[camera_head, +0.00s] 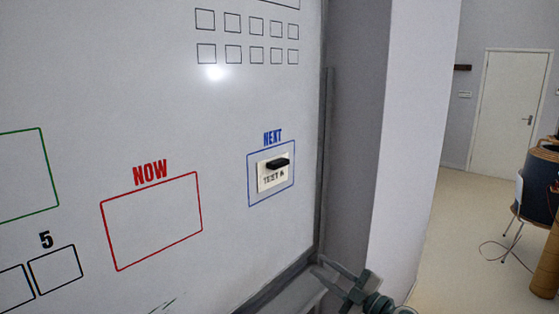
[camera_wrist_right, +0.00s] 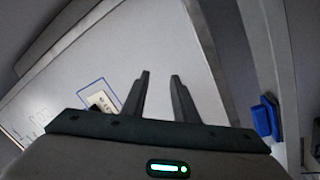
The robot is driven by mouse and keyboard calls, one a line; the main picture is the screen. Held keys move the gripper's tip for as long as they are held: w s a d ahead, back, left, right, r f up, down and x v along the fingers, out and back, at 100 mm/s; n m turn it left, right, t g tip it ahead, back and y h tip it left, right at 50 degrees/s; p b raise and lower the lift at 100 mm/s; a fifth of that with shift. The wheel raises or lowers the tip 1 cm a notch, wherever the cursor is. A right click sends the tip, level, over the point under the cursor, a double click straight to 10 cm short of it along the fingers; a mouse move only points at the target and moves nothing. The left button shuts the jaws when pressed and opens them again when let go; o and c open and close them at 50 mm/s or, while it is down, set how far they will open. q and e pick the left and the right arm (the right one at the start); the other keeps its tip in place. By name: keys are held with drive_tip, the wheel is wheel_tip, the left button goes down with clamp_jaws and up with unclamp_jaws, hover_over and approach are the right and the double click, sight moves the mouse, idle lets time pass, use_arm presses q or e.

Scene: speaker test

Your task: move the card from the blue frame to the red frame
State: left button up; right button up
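The card (camera_head: 266,181) is a small cream rectangle reading "TEXT A", with a black bar-like handle (camera_head: 278,164) on it. It sits flat on the whiteboard inside the blue frame (camera_head: 253,198) under "NEXT". The red frame (camera_head: 151,222) under "NOW" is empty, to its left. My right gripper (camera_head: 343,267) is at the lower right, below and right of the card, apart from it. In the right wrist view its two fingers (camera_wrist_right: 161,76) are spread with nothing between them. The card (camera_wrist_right: 103,101) shows there to their left, partly hidden by the gripper body. My left gripper is not in view.
The whiteboard (camera_head: 90,90) has a grey edge and lower ledge close to my right gripper. A wall corner (camera_head: 400,130) stands right of it. A blue object (camera_wrist_right: 264,118) shows at the right in the wrist view. A drum (camera_head: 537,185) and door (camera_head: 508,112) are farther off.

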wheel_tip(320, 180, up, 14)
drive_tip(key=a+n+g+y+p, duration=0.1)
drive_tip(key=a+n+g, duration=0.1)
drive_tip(key=n, duration=0.3)
drive_tip(key=n+h+p, duration=0.1)
drive_tip(key=n, duration=0.3)
approach(282, 165)
drive_tip(key=d, duration=0.2)
drive_tip(key=shift+s+a+r+g, duration=0.2)
drive_tip(key=shift+s+g, duration=0.1)
drive_tip(key=shift+s, duration=0.15)
drive_tip(key=shift+w+a, duration=0.1)
drive_tip(key=b+x, duration=0.1)
drive_tip(key=x, duration=0.5)
drive_tip(key=shift+w+a+b, duration=0.25)
drive_tip(key=shift+b, duration=0.05)
drive_tip(key=shift+p+x, duration=0.5)
drive_tip(key=shift+x, duration=0.35)
drive_tip(key=shift+w+a, duration=0.45)
drive_tip(key=shift+a, duration=0.1)
